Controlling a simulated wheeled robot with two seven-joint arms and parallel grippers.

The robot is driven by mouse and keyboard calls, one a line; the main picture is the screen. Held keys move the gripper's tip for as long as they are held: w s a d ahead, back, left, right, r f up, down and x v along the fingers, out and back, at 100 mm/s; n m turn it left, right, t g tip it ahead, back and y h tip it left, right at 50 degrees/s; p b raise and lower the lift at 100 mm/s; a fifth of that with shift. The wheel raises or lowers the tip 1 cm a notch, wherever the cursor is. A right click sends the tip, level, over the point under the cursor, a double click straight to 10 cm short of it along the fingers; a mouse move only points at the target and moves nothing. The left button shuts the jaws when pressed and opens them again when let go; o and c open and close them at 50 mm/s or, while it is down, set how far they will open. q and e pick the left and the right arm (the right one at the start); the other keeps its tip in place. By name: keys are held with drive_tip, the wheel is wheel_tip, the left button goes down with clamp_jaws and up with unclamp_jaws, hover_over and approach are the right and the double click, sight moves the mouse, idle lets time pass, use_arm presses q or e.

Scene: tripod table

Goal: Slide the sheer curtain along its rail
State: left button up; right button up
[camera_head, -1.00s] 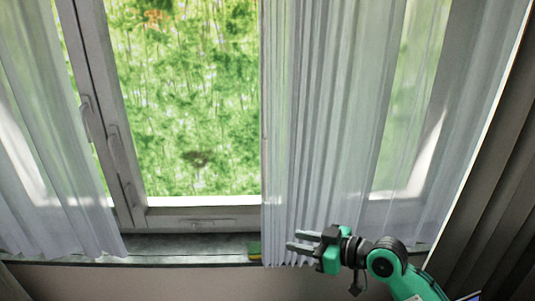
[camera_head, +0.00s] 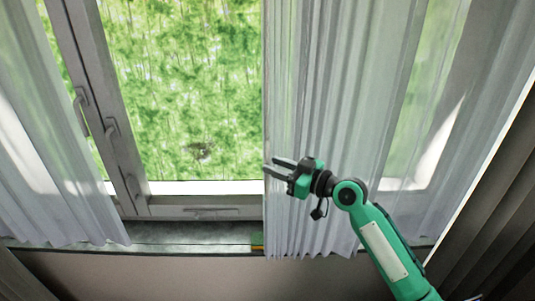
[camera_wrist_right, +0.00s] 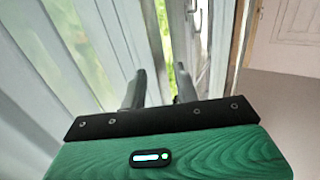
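The right-hand sheer curtain (camera_head: 330,90) hangs in white folds over the right part of the window, and its left edge is near the picture's middle. A second sheer curtain (camera_head: 45,140) hangs at the left. My right gripper (camera_head: 267,168) is in front of the right-hand curtain's left edge, fingers pointing left and apart. In the right wrist view its two fingers (camera_wrist_right: 160,82) stand apart, with curtain folds (camera_wrist_right: 95,45) close by. I cannot tell whether fabric lies between them. The rail is out of view. My left gripper is not in view.
The window frame (camera_head: 95,90) with handles stands between the curtains, with greenery outside. Dark drapes (camera_head: 500,220) hang at the far right.

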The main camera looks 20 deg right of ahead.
sight(267, 163)
drive_tip(key=shift+p+x, duration=0.4)
drive_tip(key=shift+x, duration=0.7)
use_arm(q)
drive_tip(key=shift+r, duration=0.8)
use_arm(e)
drive_tip(key=shift+w+a, duration=0.35)
drive_tip(key=shift+w, duration=0.05)
